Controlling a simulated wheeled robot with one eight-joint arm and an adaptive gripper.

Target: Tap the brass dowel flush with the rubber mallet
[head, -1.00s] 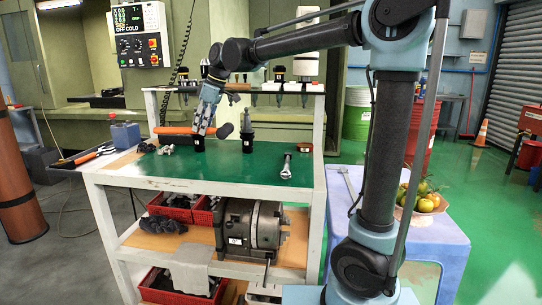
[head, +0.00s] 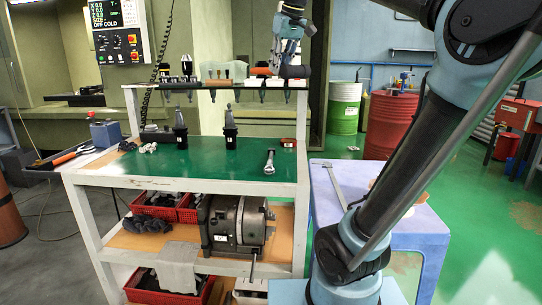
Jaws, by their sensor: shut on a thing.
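My gripper (head: 286,60) is high at the back right of the cart, level with the upper tool rack. It is shut on the rubber mallet, which is small in view. Its orange part (head: 261,71) shows to the left of the fingers, and a dark end shows just below and to the right of them. The mallet appears roughly level, above the green cart top (head: 205,168). I cannot make out the brass dowel in this view.
Two black tool holders (head: 180,137) stand upright on the green top. Several holders hang in the back rack (head: 190,85). A blue side table (head: 400,236) stands at the right, partly behind my arm.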

